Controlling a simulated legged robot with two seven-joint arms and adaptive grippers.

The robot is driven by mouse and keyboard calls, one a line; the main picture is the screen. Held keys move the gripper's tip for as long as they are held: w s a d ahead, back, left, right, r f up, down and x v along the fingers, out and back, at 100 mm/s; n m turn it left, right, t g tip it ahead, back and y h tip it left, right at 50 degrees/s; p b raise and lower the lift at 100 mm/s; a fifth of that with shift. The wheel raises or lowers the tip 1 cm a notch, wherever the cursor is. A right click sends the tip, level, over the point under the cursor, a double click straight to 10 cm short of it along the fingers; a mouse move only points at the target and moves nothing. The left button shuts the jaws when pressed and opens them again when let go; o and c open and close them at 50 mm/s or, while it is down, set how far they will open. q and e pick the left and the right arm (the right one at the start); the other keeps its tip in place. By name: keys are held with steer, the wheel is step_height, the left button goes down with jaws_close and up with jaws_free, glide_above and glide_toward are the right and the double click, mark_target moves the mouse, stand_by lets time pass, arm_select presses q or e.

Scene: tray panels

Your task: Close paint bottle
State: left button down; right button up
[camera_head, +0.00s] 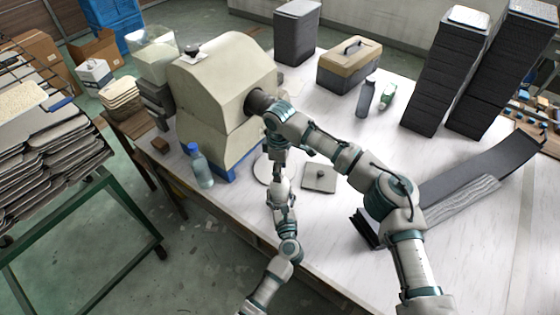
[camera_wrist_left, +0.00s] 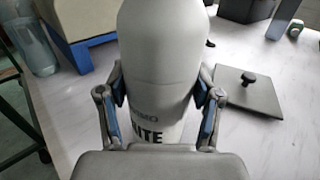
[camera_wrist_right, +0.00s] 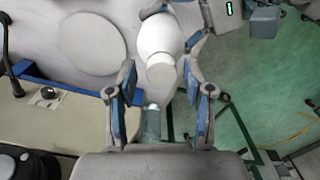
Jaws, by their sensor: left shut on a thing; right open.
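A white paint bottle (camera_wrist_left: 160,70) with dark lettering fills the middle of the left wrist view, between the fingers of my left gripper (camera_wrist_left: 160,105), which is shut on it. In the right wrist view the bottle (camera_wrist_right: 160,35) shows from above, a pale round top facing the camera. I cannot tell if that top is a cap or a bare neck. My right gripper (camera_wrist_right: 162,78) is open, its fingers on either side of the top with gaps. In the head view my right gripper (camera_head: 278,157) points down above my left gripper (camera_head: 281,186), and the arms mostly hide the bottle.
A large beige machine (camera_head: 225,85) stands close behind the grippers. A blue-capped clear bottle (camera_head: 199,165) is at the table's left edge. A round plate (camera_wrist_right: 90,43) and a square knobbed lid (camera_head: 320,177) lie nearby. A toolbox (camera_head: 348,65) and dark stacks are farther back.

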steer(key=shift+f, duration=0.25)
jaws_close()
steer(key=shift+o, duration=0.8)
jaws_free()
step_height(320, 180, up, 12)
steer(key=shift+w, duration=0.2)
